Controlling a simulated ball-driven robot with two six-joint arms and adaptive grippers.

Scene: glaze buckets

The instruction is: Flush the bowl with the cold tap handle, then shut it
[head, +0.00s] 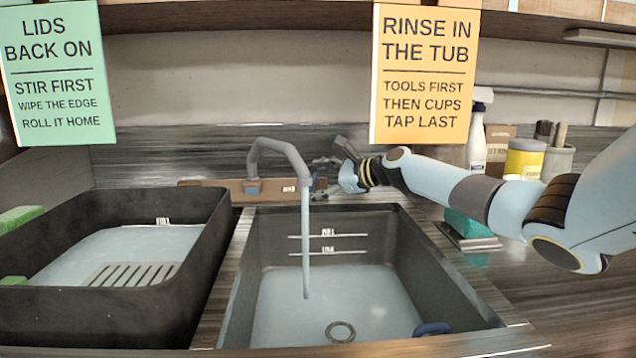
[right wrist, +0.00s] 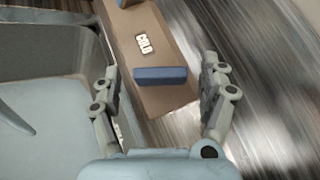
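The grey tap (head: 280,148) stands behind the sink bowl (head: 400,255), and a stream of water (head: 305,240) runs from it into the bowl. Pale water covers the bowl floor, where a drain ring (head: 340,331) shows. The blue cold tap handle (right wrist: 160,75) sits on a brown panel beside its COLD label. My right gripper (head: 335,170) is at the back of the sink, right of the tap. In the right wrist view it is open (right wrist: 160,95), with the handle between its fingers and a gap on each side; contact is not seen. My left gripper is out of view.
A black tub (head: 215,255) with a grate stands left of the sink. Right of the sink are a teal sponge (head: 468,228) on a tray, a spray bottle (head: 478,135) and a yellow jar (head: 524,158). A blue object (head: 432,328) lies at the bowl's front right.

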